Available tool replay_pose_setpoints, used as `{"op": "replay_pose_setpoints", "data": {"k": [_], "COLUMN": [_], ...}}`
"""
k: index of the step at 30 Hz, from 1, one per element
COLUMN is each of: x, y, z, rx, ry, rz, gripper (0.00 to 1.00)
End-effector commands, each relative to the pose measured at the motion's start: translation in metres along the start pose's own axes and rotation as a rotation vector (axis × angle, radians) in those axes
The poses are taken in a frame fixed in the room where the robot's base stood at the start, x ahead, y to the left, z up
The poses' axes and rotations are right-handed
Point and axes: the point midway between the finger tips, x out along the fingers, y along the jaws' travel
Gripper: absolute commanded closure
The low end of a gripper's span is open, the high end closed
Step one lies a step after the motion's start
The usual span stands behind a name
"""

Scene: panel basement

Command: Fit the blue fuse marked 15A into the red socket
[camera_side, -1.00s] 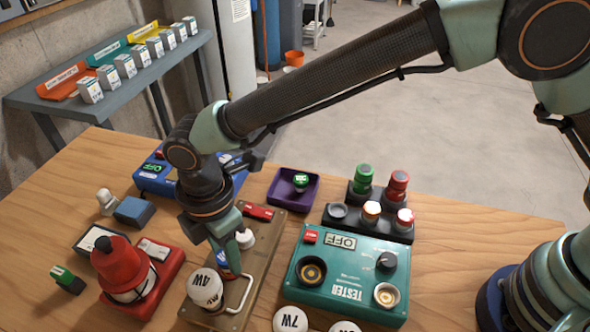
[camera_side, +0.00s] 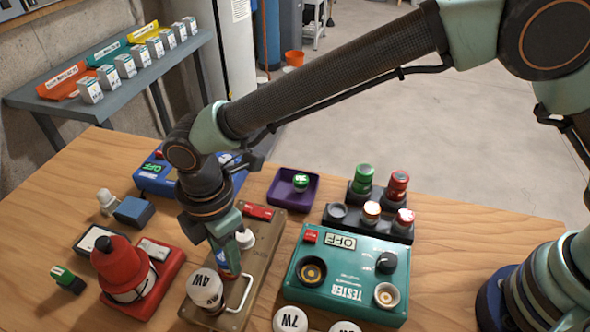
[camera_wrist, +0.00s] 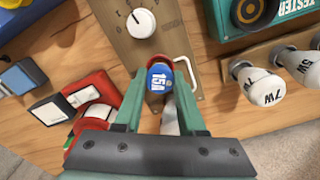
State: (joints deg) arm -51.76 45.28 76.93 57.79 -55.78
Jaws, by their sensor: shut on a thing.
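The blue fuse marked 15A (camera_wrist: 158,77) is between the fingers of my gripper (camera_wrist: 161,88), its label facing the wrist camera. My gripper also shows in the side view (camera_side: 228,262), pointing down over the brown panel (camera_side: 262,232). The red socket (camera_wrist: 179,63) shows as a red rim right by the fuse in the wrist view, on that panel. In the side view the fingers largely hide both fuse and socket. I cannot tell how deep the fuse sits in the socket.
A metal handle (camera_side: 246,296) stands close right of my gripper, and a white 4W bulb (camera_side: 204,287) close left. A white knob (camera_wrist: 141,23) is on the panel. The teal tester (camera_side: 345,270) stands right; a red beacon (camera_side: 120,262) stands left.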

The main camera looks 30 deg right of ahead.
Motion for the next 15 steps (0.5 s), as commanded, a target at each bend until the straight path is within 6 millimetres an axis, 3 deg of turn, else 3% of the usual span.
{"op": "replay_pose_setpoints", "data": {"k": [15], "x": [0.0077], "y": [0.0], "z": [0.0], "rx": [0.0], "ry": [0.0], "rz": [0.0], "gripper": [1.0]}}
